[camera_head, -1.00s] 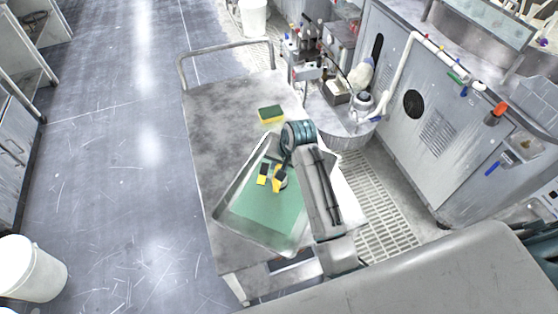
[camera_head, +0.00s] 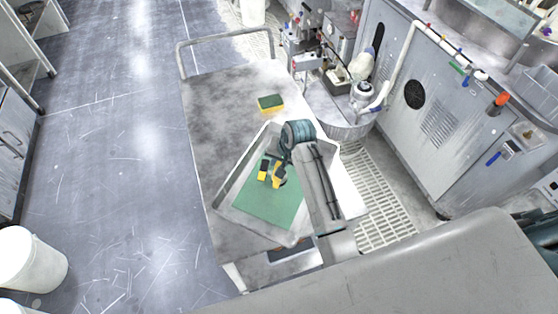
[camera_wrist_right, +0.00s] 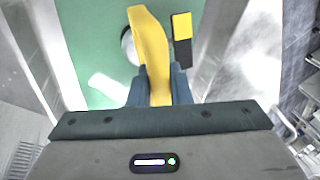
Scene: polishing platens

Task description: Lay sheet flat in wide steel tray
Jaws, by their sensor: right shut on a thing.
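The green sheet (camera_head: 265,206) lies inside the wide steel tray (camera_head: 229,184) on the cart, its outline within the tray walls; I cannot tell whether it touches the floor everywhere. My right gripper (camera_wrist_right: 158,84) is over the sheet and shut on a yellow handle (camera_wrist_right: 148,38). A round pale part shows beside and behind the handle, partly hidden by it. A yellow-and-black block (camera_wrist_right: 182,38) is next to the handle over the sheet; it also shows in the head view (camera_head: 263,171). My right arm hides the tray's right part. My left gripper is not in view.
A yellow-and-green sponge (camera_head: 270,103) lies on the cart (camera_head: 222,100) beyond the tray. A round stand with bottles and tools is at the right, near a grey machine (camera_head: 415,125). A white bucket (camera_head: 30,262) stands on the floor at left.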

